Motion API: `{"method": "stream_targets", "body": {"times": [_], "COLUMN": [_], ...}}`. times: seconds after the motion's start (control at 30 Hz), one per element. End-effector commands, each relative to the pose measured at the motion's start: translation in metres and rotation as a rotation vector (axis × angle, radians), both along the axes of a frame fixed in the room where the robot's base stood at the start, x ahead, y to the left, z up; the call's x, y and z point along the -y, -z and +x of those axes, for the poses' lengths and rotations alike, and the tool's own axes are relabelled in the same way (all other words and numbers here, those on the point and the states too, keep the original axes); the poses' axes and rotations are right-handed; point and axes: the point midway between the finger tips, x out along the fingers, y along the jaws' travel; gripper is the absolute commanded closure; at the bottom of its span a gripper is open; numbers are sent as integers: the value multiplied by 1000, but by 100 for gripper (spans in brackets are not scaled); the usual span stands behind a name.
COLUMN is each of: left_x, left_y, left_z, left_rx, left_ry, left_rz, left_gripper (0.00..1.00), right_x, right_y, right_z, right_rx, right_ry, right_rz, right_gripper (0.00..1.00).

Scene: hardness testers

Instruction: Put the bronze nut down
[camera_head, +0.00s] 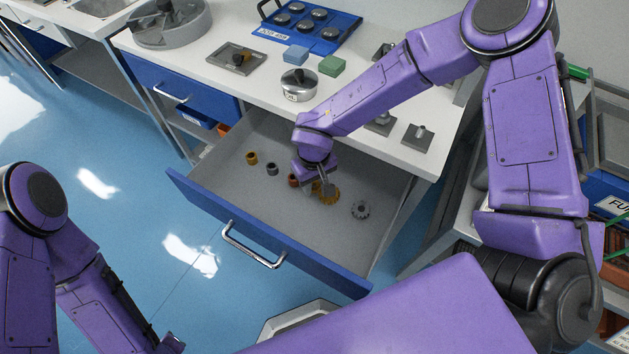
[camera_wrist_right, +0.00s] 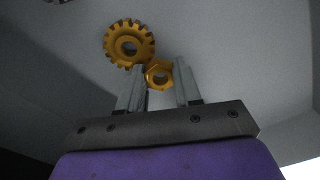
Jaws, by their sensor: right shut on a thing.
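The bronze nut (camera_wrist_right: 159,76) shows in the right wrist view between the two fingers of my right gripper (camera_wrist_right: 160,82), which is shut on it. In the head view my right gripper (camera_head: 324,187) points down into the open drawer (camera_head: 229,180); the nut cannot be made out there. A bronze-coloured gear (camera_wrist_right: 129,46) lies on the drawer floor just beyond the fingers, and its edge meets the nut in the wrist view. In the head view this gear (camera_head: 331,196) is partly hidden by the gripper. I cannot tell whether the nut touches the floor. My left gripper's fingers are not visible.
The drawer also holds a bronze ring (camera_head: 252,158), a dark ring (camera_head: 272,168), a copper-coloured ring (camera_head: 293,180) and a grey gear (camera_head: 361,209). The drawer floor left of the rings is clear. The blue drawer front (camera_head: 262,236) and the worktop (camera_head: 265,95) border the space.

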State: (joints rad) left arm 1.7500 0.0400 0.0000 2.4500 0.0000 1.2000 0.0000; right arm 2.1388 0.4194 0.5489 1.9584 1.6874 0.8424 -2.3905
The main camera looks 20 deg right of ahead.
Motion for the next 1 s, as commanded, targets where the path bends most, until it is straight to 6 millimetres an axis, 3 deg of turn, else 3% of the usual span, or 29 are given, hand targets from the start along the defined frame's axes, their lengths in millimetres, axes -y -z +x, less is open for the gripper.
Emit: {"method": "stream_targets", "body": {"times": [0.03,0.17,0.2,0.27,0.77,0.87,1.0], "left_x": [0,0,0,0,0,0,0], "left_y": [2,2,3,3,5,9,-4], "left_z": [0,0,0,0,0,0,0], "left_rx": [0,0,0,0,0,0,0], "left_ry": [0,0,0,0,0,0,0], "left_rz": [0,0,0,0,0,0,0], "left_gripper": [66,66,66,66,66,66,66], "right_x": [2,2,2,3,4,4,3], "right_y": [10,13,14,14,13,2,-42], "right_z": [-4,-5,-5,-6,-8,-7,-6], "right_rx": [-13,-13,-14,-15,-20,-17,-14], "right_ry": [-2,-3,-3,-3,1,2,4], "right_rz": [-2,-2,-3,-4,-5,-5,0], "right_gripper": [97,97,57,41,41,41,41]}}
